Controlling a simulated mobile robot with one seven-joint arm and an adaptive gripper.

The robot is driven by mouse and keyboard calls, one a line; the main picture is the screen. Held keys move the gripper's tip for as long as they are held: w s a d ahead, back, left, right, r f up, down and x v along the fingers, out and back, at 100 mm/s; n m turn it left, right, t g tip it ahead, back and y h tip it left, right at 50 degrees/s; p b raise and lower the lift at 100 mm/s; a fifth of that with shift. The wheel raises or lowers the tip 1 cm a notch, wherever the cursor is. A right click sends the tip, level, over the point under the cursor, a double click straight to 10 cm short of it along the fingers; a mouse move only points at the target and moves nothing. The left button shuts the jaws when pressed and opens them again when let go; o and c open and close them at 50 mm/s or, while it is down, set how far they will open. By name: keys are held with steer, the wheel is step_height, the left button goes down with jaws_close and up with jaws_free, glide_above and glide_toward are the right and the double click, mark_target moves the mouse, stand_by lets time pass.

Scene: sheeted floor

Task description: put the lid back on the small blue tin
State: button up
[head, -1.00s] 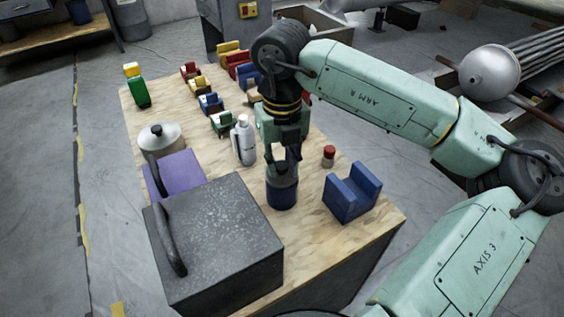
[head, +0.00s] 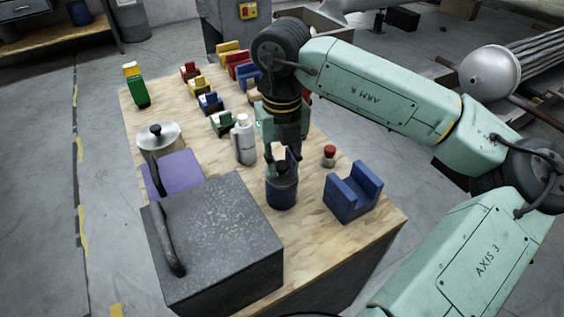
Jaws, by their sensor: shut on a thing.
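The small blue tin (head: 282,194) stands upright on the wooden table, left of a blue U-shaped block. A dark lid with a knob (head: 282,177) is at the tin's top. My gripper (head: 282,163) points straight down over the tin, its fingers shut on the lid's knob. The lid looks level and very close to or on the rim; I cannot tell whether it is fully seated. The far finger is partly hidden.
The blue U-shaped block (head: 353,192) and a small red-capped jar (head: 329,156) stand close on the right. A pale bottle (head: 244,140) stands behind left. A large dark box (head: 215,240) with a handle fills the front left. Several coloured blocks line the back.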

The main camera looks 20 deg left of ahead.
stand_by(0.4)
steer(key=o, duration=1)
steer(key=shift+c, duration=0.2)
steer(key=shift+o, duration=0.6)
steer(key=o, duration=0.4)
steer(key=shift+c, duration=0.2)
steer(key=shift+r+p, duration=1.8)
steer(key=shift+r, duration=1.75)
steer(key=shift+c, duration=0.2)
